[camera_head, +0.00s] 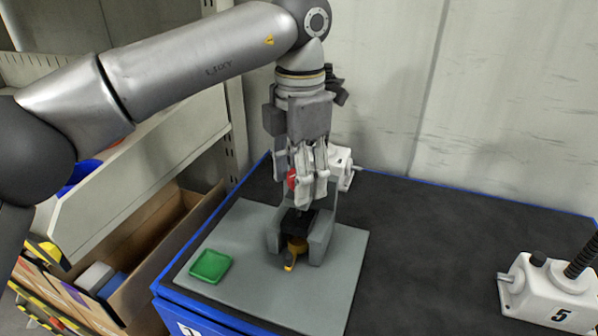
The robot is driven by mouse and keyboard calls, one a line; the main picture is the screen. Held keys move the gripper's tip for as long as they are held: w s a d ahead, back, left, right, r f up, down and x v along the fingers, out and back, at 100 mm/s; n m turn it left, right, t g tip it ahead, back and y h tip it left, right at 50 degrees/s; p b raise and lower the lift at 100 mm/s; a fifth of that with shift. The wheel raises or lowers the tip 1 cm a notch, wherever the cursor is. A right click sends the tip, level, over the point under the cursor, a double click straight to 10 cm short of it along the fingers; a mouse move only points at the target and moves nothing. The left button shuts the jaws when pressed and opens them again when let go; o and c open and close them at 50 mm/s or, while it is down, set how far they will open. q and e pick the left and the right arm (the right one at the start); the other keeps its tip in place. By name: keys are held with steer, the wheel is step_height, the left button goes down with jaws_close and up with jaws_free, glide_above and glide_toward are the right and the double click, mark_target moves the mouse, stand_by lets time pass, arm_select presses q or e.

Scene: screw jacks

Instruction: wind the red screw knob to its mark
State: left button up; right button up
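The red screw knob (292,179) shows as a small red patch between the fingers of my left gripper (305,188), which points straight down. The fingers close around the knob and hide most of it. Below it stands a grey U-shaped bracket (321,238) with a black block (299,221) and a yellow hook-like part (294,250) at its front. I cannot make out the mark. My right gripper is not in view.
The bracket stands on a grey plate (333,285) with a green tray (211,266) at its left. A white jack body (342,162) is behind the gripper. Another white jack numbered 5 (535,291) stands far right. The dark tabletop (440,240) between is clear. Shelving is at left.

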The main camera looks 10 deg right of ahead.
arm_select(q)
steer(key=shift+r, duration=0.2)
step_height(320, 180, up, 12)
steer(key=shift+f, duration=0.15)
stand_by(0.5)
